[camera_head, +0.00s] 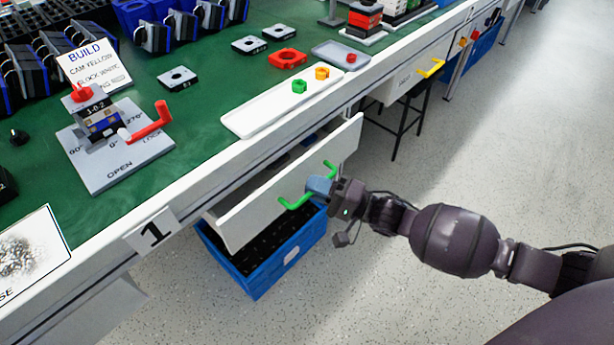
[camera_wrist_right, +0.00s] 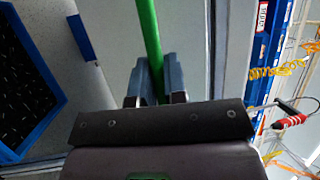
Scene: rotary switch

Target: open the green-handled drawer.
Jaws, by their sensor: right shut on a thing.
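The drawer (camera_head: 262,205) under the green-topped bench is partly open, and its white front stands out from the bench edge. Its green handle (camera_head: 295,203) is on the front face. My right gripper (camera_head: 318,186) reaches in from the right and is shut on the handle, hiding its middle. In the right wrist view the green handle bar (camera_wrist_right: 149,40) runs between the two blue-grey fingers (camera_wrist_right: 152,80). My left gripper is not in view.
A blue crate (camera_head: 262,262) stands on the floor below the drawer. A yellow-handled drawer (camera_head: 398,87) and a dark stool (camera_head: 402,115) are farther back. A white tray (camera_head: 262,118) lies on the bench edge above. The floor at right is clear.

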